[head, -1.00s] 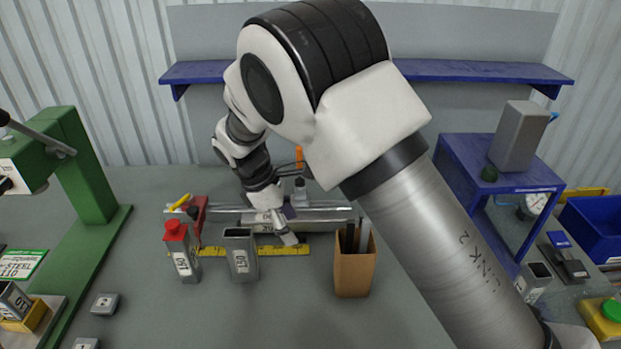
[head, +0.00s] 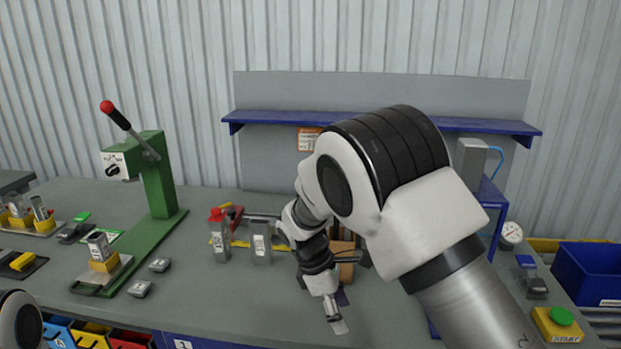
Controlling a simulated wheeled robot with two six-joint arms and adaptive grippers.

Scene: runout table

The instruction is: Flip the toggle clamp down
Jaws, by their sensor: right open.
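My right gripper (head: 336,318) is open and empty, pointing down over the front part of the table, right of the middle. It is in front of the brown box (head: 345,258) and clear of the fixture rail behind. The upright orange-handled clamp that stood behind the rail earlier is hidden behind my right arm, so its present position cannot be seen. A red bracket (head: 236,214) with a yellow lever stands at the rail's left end, partly behind a red-capped can. My left gripper is out of view.
The red-capped can (head: 219,237) and grey container (head: 260,243) stand before the rail. A green press (head: 155,182) with a red-knobbed lever is at left. A blue bin (head: 587,272) and green start button (head: 560,317) are at right. The front middle of the table is clear.

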